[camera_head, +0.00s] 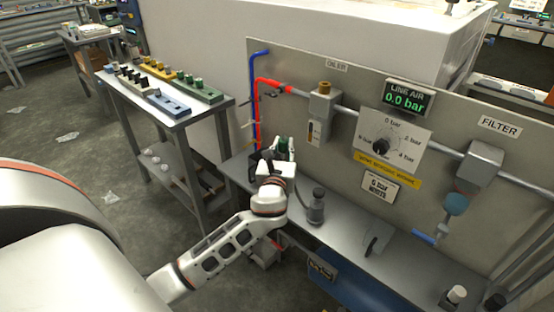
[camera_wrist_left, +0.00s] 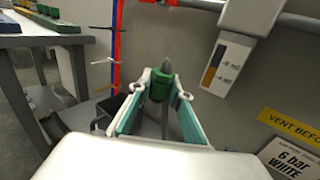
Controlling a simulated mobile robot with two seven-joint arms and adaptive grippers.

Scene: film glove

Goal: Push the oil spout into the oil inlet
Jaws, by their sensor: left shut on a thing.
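My left gripper (camera_head: 284,150) is shut on a green-collared oil spout. In the left wrist view the gripper (camera_wrist_left: 158,95) has its teal-padded fingers on either side of the green collar (camera_wrist_left: 159,86). The grey pointed tip (camera_wrist_left: 167,66) rises above the collar. The oiler (camera_head: 321,107) hangs on the pipe at the panel, up and right of my gripper. A brass-coloured fitting (camera_head: 325,88) tops it; I cannot tell if this is the oil inlet. The oiler's lower body with its level window (camera_wrist_left: 225,64) shows in the wrist view, apart from the spout. My right gripper is not in view.
A grey bottle (camera_head: 316,208) stands on the bench right of my left arm. A blue and a red hose (camera_head: 257,115) run up the panel behind the gripper. The gauge plate (camera_head: 391,141) and filter (camera_head: 478,165) are farther right. A side table (camera_head: 205,112) stands left.

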